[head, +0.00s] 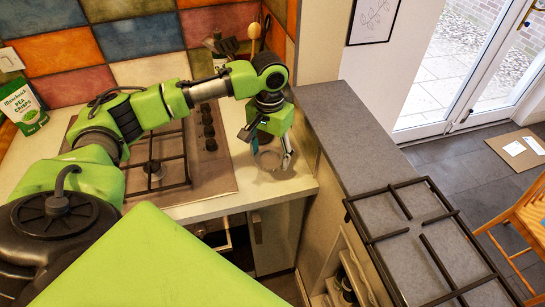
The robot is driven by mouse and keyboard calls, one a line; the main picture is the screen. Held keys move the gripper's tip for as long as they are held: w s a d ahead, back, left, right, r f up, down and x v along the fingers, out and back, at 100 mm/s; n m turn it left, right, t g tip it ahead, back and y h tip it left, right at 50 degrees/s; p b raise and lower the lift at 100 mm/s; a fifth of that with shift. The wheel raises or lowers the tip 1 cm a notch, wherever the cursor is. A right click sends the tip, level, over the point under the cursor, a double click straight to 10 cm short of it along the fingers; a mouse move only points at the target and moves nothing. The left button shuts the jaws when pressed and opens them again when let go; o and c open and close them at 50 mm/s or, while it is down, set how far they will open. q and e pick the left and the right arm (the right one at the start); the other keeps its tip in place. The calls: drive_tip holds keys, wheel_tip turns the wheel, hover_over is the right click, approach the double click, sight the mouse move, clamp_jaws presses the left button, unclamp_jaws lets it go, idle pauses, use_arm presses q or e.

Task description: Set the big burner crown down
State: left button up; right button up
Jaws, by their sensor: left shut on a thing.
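My left gripper (270,155) points down over the pale counter just right of the hob. It is shut on a grey round piece, which looks like the big burner crown (268,160). The fingers partly cover it, and I cannot tell whether it touches the counter. The steel hob (215,178) is left of the gripper, with a black pan support and a small burner (153,170) on it. My arm hides much of the hob. My right gripper is out of view.
A second black pan support (425,245) lies on the grey worktop at right. Hob knobs (209,131) stand close left of the gripper. Utensils (222,45) stand behind it. A green packet (24,108) is at far left. The grey worktop's far part (335,110) is clear.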

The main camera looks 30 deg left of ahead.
sight(272, 152)
use_arm(q)
drive_tip(key=w+f, duration=0.1)
drive_tip(key=w+a+f, duration=0.1)
drive_tip(key=f, duration=0.1)
drive_tip(key=shift+w+p, duration=0.2)
drive_tip(key=shift+p, duration=0.1)
wheel_tip(272, 152, down, 2)
drive_tip(key=shift+s+d+f+p, duration=0.1)
drive_tip(key=shift+p, duration=0.6)
drive_tip(key=shift+f, duration=0.4)
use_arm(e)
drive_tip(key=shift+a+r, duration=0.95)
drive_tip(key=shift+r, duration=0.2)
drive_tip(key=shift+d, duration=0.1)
use_arm(q)
drive_tip(key=shift+f, duration=0.1)
drive_tip(key=o, duration=1.1)
drive_tip(key=shift+o, duration=0.2)
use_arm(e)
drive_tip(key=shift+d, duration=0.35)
